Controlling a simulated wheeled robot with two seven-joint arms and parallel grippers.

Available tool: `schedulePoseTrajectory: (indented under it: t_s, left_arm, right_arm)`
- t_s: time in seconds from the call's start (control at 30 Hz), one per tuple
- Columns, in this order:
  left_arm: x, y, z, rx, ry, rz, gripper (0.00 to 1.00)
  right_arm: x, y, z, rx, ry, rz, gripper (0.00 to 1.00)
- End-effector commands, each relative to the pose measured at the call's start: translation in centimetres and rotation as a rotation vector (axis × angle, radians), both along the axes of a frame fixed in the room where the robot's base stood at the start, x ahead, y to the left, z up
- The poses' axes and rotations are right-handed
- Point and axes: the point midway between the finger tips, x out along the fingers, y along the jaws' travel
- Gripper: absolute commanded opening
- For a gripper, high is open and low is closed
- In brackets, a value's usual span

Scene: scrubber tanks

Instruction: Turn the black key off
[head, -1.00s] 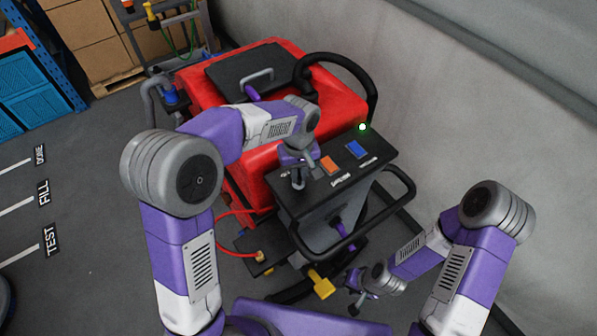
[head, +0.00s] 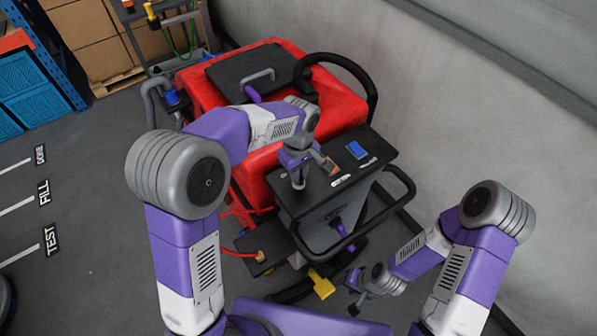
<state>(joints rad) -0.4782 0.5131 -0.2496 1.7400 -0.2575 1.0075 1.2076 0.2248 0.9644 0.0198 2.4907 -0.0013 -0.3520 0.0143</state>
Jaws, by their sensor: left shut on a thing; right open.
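The red scrubber (head: 345,100) has a black control panel (head: 345,195) at its rear. My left gripper (head: 298,184) points down onto the left part of this panel and is shut on the black key. The key itself is hidden by the fingers. No green light shows at the panel's far right corner. My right gripper (head: 355,303) is open and empty, low beside the scrubber's rear, near a yellow fitting.
A black handle loop (head: 408,190) surrounds the panel's rear. The yellow fitting (head: 321,284) sits below.

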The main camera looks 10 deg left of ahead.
Motion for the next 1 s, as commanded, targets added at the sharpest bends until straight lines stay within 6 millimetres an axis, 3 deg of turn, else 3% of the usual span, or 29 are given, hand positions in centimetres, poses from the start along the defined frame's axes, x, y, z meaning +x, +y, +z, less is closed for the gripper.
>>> schedulePoseTrajectory:
  t_s: [0.13,0.17,0.33,0.67,1.0]
  left_arm:
    - [0.0,-0.1,0.1,-0.002,-0.001,0.003,0.0]
    - [0.0,-0.1,0.1,-0.002,-0.001,0.003,0.15]
    - [0.0,0.0,0.0,-0.001,-0.001,0.001,0.39]
    - [0.0,0.0,0.5,-0.001,-0.001,0.001,0.39]
    - [0.1,0.0,5.8,-0.003,-0.004,0.0,0.39]
  right_arm:
    - [0.0,0.0,0.0,0.0,0.0,0.0,0.43]
    - [0.0,0.0,0.0,0.0,0.0,0.0,0.43]
    - [0.0,0.0,0.0,0.0,0.0,0.0,0.43]
    - [0.0,0.0,0.0,0.0,0.0,0.0,0.43]
    - [0.0,0.0,0.5,0.0,0.0,0.0,0.43]
